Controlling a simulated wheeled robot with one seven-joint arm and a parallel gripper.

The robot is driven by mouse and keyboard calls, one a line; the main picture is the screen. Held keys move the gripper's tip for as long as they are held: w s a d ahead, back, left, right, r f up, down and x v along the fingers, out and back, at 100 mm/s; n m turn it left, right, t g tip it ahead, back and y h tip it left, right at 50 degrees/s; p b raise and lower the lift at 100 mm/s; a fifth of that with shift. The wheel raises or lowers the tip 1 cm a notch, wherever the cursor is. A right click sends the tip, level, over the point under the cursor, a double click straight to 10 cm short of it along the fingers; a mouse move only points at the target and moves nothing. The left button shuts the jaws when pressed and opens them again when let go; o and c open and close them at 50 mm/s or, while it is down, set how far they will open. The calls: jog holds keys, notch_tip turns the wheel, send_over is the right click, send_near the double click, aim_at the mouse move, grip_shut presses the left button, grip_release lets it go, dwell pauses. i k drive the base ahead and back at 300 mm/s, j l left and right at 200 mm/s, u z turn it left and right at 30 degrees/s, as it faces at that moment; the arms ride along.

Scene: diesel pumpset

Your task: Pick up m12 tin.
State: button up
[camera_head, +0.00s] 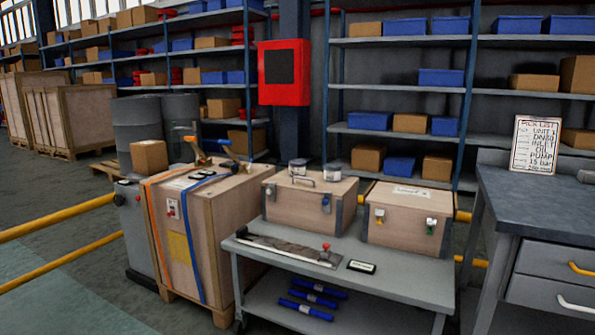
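Two small round tins with pale labels stand side by side on the lid of a wooden box (296,206) with a handle. The left tin (298,167) is behind the handle's left end, and the right tin (332,172) is near the lid's back right. The lettering on both is too small to read, so I cannot tell which is the m12 tin. My gripper is not in view.
The box and a second latched box (408,218) sit on a grey trolley (400,272). A long flat tool (290,249) lies in front. A strapped crate (200,225) stands left, a workbench (545,205) right. Yellow rails (60,216) cross the left floor.

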aim_at(298, 166)
jog(key=i+j+z, duration=0.15)
jog(key=z, duration=0.25)
jog(key=i+j+z, duration=0.15)
jog(key=z, duration=0.3)
jog(key=i+j+z, duration=0.1)
jog(key=j, duration=0.2)
jog(key=i+j, duration=0.25)
jog(key=i+j+z, duration=0.15)
jog(key=j, duration=0.3)
jog(key=i+j, duration=0.15)
jog(key=j, duration=0.2)
jog(key=i+j+z, duration=0.15)
jog(key=j, duration=0.2)
jog(key=i+j, duration=0.1)
jog(key=j, duration=0.25)
jog(key=i+j+z, duration=0.15)
jog(key=j, duration=0.25)
jog(key=i+j, duration=0.1)
jog(key=j, duration=0.25)
jog(key=i+j, duration=0.1)
jog(key=j, duration=0.55)
jog(key=i, duration=0.05)
